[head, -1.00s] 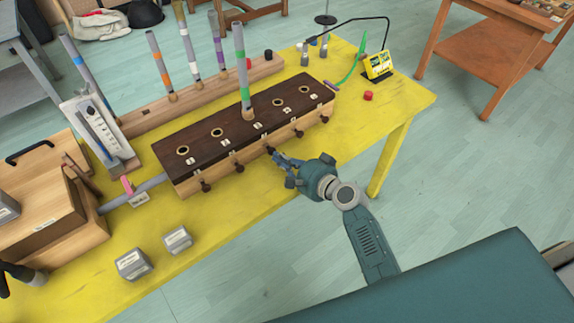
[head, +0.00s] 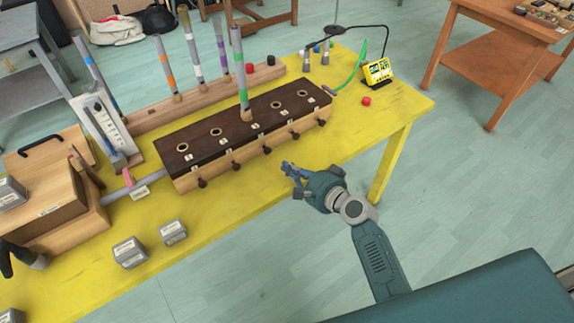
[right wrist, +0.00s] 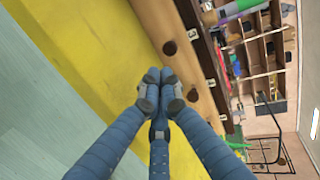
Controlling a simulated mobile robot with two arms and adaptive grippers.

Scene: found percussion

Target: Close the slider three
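A long wooden box (head: 187,182) with a dark top stands on the yellow table. Several dark slider knobs line its front. The middle one, slider three (head: 266,149), sits close to the front face, much like its neighbours; I cannot tell exactly how far in it is. A grey tube with green bands (head: 239,70) stands upright at the third hole. My right gripper (head: 289,169) is in front of the box, apart from the knobs and empty. In the right wrist view its fingertips (right wrist: 159,86) are together, with two knobs visible beyond.
Coloured tubes stand in a wooden rack (head: 140,122) behind the box. Two grey blocks (head: 130,252) (head: 173,232) lie at the front left. A red cap (head: 366,101) and a yellow device (head: 378,70) are at the right. The table's front edge is below my gripper.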

